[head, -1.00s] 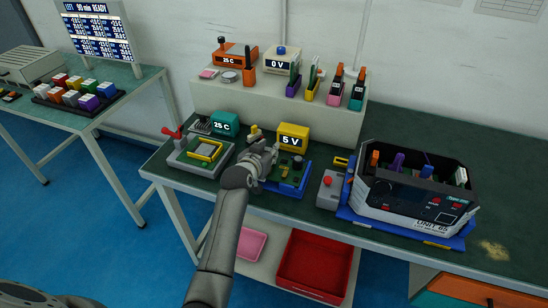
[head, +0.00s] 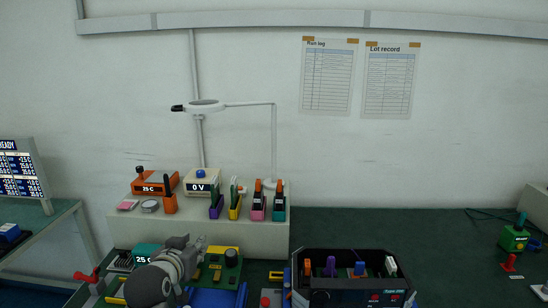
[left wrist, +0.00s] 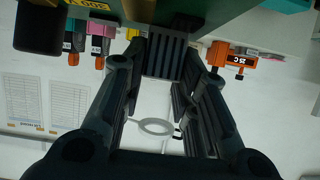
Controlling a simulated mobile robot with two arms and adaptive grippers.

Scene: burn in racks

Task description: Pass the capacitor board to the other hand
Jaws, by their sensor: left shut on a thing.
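The capacitor board (head: 222,272) is green, with yellow and dark parts on it. It is at the lower left of the head view, above the blue fixture (head: 212,299). My left gripper (head: 198,250) is shut on the board's left side, and its fingers cover part of it. In the left wrist view the green board (left wrist: 225,18) crosses the top, between the fingertips of my left gripper (left wrist: 165,50); a dark rounded part (left wrist: 40,28) shows at its left. My right gripper is in neither view.
The black-topped burn-in unit (head: 345,285) stands to the right, with several coloured parts upright in it. A cream shelf (head: 268,232) behind carries meters and coloured holders. A red-handled press (head: 88,276) is at the left.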

